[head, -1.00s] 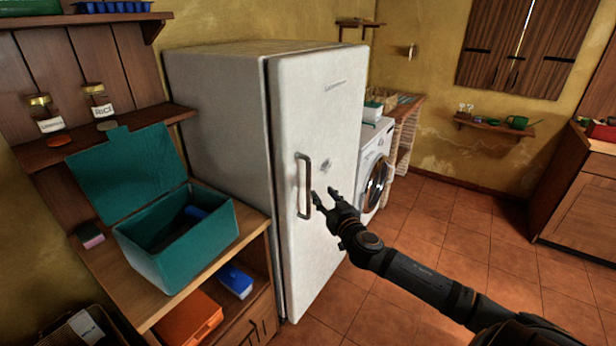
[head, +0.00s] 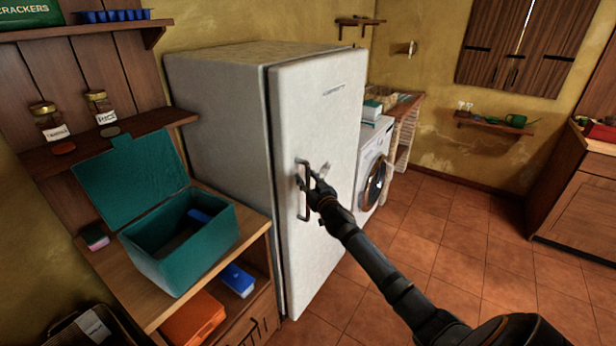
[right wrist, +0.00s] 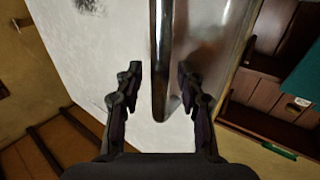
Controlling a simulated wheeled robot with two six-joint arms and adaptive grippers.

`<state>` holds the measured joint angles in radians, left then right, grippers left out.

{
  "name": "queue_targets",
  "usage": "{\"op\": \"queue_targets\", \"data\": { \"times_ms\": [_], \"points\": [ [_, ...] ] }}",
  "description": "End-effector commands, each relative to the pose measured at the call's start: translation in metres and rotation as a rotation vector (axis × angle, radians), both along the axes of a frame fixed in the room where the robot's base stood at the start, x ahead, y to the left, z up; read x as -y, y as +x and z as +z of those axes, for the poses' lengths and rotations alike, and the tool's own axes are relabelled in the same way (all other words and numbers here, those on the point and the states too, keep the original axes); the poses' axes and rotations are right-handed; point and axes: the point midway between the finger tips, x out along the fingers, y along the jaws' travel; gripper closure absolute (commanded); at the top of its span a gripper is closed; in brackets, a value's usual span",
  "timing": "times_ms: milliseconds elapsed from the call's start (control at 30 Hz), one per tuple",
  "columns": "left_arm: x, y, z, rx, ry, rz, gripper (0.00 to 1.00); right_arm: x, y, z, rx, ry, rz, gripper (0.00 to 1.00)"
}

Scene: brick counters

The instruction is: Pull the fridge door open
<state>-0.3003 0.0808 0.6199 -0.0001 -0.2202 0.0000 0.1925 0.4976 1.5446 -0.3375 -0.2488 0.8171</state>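The white fridge (head: 235,110) stands against the wall, and its door (head: 325,110) looks closed. A dark vertical bar handle (head: 304,205) is fixed on the door's left side. My right gripper (head: 308,178) is at the upper part of the handle. In the right wrist view the handle (right wrist: 160,60) runs between the two spread fingers of the gripper (right wrist: 160,85), with a gap on both sides. The gripper is open around the handle, not closed on it. My left gripper is not in view.
A wooden side table (head: 245,245) with an open teal box (head: 175,255) stands left of the fridge. A washing machine (head: 374,165) stands to its right. The tiled floor (head: 450,240) in front and to the right is clear.

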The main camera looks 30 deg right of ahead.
Motion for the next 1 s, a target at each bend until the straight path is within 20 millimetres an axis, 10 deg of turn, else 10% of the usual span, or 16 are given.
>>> {"op": "queue_targets", "data": {
  "times_ms": [200,500,1000],
  "points": [
    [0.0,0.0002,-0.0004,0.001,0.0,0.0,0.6,0.0,0.0002,-0.0007,0.0,0.0,0.0,0.61],
    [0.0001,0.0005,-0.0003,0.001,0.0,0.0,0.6,0.0001,-0.0001,-0.0007,-0.001,0.0,0.0,1.0],
    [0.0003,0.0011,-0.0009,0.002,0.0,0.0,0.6,0.0022,-0.0001,-0.0017,-0.002,0.0,0.0,1.0]
  ]
}}
